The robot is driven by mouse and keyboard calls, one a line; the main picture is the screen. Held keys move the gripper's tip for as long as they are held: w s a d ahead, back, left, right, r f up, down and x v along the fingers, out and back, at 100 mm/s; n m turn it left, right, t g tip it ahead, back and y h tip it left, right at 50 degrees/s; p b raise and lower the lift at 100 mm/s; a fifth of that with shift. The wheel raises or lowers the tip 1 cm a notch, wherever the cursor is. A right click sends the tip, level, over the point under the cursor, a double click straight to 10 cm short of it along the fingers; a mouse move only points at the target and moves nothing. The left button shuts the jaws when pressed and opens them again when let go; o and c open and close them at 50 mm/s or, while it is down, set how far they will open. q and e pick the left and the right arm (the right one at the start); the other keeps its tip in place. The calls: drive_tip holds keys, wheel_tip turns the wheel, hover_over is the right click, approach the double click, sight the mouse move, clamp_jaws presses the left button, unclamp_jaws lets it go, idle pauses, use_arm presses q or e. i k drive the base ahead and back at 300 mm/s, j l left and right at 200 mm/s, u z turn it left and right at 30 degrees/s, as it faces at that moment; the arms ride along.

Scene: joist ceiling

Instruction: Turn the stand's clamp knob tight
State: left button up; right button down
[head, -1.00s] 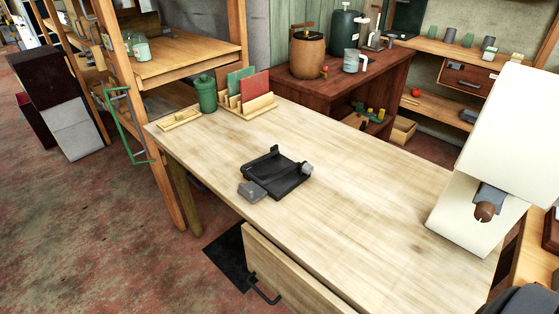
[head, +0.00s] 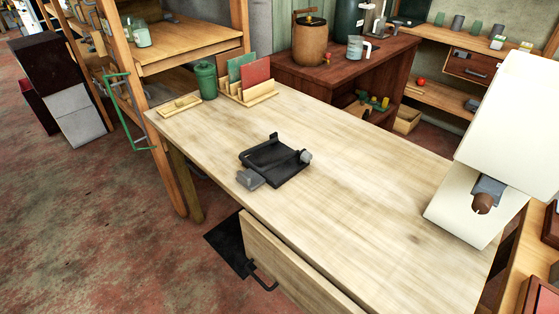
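The stand (head: 276,163) is a low black cradle lying on the pale wooden table (head: 360,190), left of its middle. A small light grey knob (head: 306,156) sits at its right side. A grey block-like part (head: 250,179) is at its front left corner. I cannot tell from this view how tight the knob is, or which of these grey parts is the clamp knob.
A green canister (head: 205,80) and a file rack (head: 250,93) stand at the far left end. The tabletop around the stand is clear. A drawer front (head: 290,265) is below the near edge.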

sight(306, 156)
drive_tip(key=k+j, duration=0.25)
drive_tip(key=k, duration=0.2)
drive_tip(key=k+j, duration=0.3)
drive_tip(key=k+z, duration=0.05)
drive_tip(key=k, duration=0.05)
